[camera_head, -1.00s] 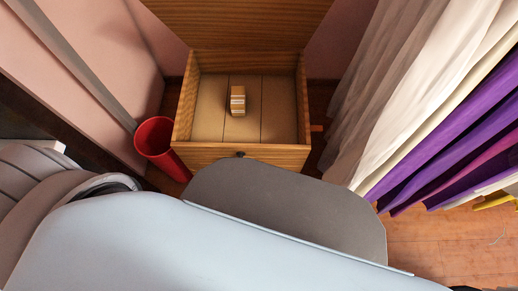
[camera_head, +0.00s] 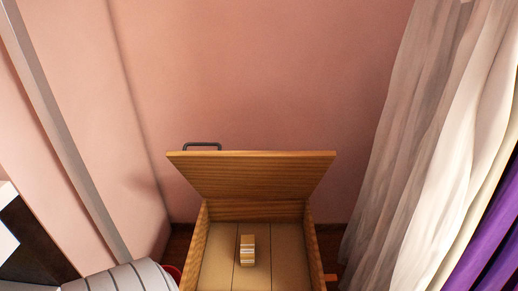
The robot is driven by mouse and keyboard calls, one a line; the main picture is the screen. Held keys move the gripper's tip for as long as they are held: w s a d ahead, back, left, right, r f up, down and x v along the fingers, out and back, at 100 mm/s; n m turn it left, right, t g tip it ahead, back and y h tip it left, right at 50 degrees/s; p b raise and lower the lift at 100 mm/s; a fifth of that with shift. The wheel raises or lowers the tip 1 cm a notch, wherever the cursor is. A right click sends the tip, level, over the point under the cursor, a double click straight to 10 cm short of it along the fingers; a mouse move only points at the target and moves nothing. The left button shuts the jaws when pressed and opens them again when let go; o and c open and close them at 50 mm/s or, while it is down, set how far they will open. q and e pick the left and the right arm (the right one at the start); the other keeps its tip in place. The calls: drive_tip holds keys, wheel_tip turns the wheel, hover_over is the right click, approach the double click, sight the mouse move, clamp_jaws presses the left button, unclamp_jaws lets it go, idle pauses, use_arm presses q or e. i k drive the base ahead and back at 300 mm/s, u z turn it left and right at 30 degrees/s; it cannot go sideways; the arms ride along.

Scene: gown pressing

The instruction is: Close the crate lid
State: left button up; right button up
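The wooden crate (camera_head: 311,250) stands on the floor at the bottom middle of the view, its front cut off by the picture's lower edge. Its wooden lid (camera_head: 252,174) is open, tilted up and leaning back at the rear. A dark metal handle (camera_head: 202,146) shows at the lid's upper left edge. A small striped tan block (camera_head: 247,250) rests on the crate's bottom. Neither of my grippers shows.
A pink wall (camera_head: 260,75) rises behind the crate. White and purple curtains (camera_head: 455,150) hang close on the right. A red bin (camera_head: 173,272) shows in part at the lower left, beside a grey-white striped shape.

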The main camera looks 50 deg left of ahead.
sight(294, 174)
drive_tip(key=k, duration=0.6)
drive_tip(key=u, duration=0.9)
drive_tip(key=k, duration=0.35)
drive_tip(key=z, duration=1.05)
drive_tip(key=i, duration=0.75)
drive_tip(key=u, duration=0.85)
